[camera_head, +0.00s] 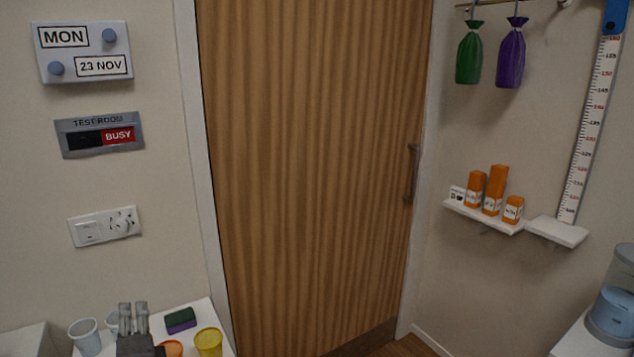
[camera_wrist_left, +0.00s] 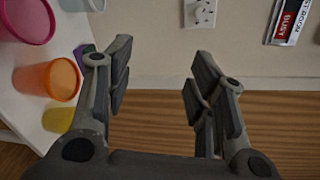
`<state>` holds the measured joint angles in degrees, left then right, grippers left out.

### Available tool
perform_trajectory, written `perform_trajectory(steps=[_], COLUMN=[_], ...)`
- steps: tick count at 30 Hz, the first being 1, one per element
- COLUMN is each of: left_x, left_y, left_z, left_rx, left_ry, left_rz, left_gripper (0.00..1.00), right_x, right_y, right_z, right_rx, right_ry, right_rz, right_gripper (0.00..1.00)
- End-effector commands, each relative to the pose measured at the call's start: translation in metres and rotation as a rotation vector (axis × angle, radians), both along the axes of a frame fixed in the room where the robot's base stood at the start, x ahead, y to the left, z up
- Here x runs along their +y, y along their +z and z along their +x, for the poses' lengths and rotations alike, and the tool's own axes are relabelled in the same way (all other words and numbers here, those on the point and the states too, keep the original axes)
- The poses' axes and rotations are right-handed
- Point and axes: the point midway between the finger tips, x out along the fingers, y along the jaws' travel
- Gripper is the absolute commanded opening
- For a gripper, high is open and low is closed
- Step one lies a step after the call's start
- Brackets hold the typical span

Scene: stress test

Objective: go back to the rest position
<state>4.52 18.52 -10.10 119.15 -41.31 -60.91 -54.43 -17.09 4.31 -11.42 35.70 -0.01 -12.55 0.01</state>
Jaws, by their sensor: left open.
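My left gripper (camera_head: 133,318) shows at the bottom left of the head view, above a white table (camera_head: 199,309) with cups. In the left wrist view my left gripper (camera_wrist_left: 157,75) is open, its two fingers spread apart with nothing between them. Beyond the fingers are the wall and the wooden door. My right gripper does not show in either view.
The table holds a yellow cup (camera_head: 209,342), an orange cup (camera_wrist_left: 62,78), a pink cup (camera_wrist_left: 28,20), pale cups (camera_head: 86,338) and a green-purple sponge (camera_head: 180,319). A closed wooden door (camera_head: 310,180) stands behind. A shelf (camera_head: 484,215) with orange bottles is at right.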

Motion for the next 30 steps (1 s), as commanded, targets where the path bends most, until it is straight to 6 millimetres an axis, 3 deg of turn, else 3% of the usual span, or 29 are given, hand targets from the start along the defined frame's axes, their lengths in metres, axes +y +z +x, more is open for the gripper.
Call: perform_trajectory(steps=[8,11,16,21,27,29,30], left_x=[-0.023,-0.038,-0.076,-0.109,-0.141,-0.151,-0.149], left_y=[-0.077,-0.112,-0.17,-0.198,-0.212,-0.213,-0.224], left_z=[-0.052,-0.083,-0.159,-0.223,-0.287,-0.306,-0.298], left_rx=[0.079,0.127,0.238,0.33,0.423,0.45,0.446], left_ry=[0.049,0.1,0.259,0.435,0.639,0.702,0.696], left_rz=[-0.391,-0.586,-0.966,-1.234,-1.452,-1.506,-1.495], left_gripper=[0.5,0.5,0.5,0.5,0.5,0.5,0.5], right_x=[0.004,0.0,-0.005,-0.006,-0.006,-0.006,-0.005], right_y=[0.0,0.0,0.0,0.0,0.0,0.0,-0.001], right_z=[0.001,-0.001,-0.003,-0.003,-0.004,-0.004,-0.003], right_rx=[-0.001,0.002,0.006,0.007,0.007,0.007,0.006], right_ry=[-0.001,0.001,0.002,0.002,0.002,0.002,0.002], right_rz=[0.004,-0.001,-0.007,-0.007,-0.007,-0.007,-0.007], right_gripper=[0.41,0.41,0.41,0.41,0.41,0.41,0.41])
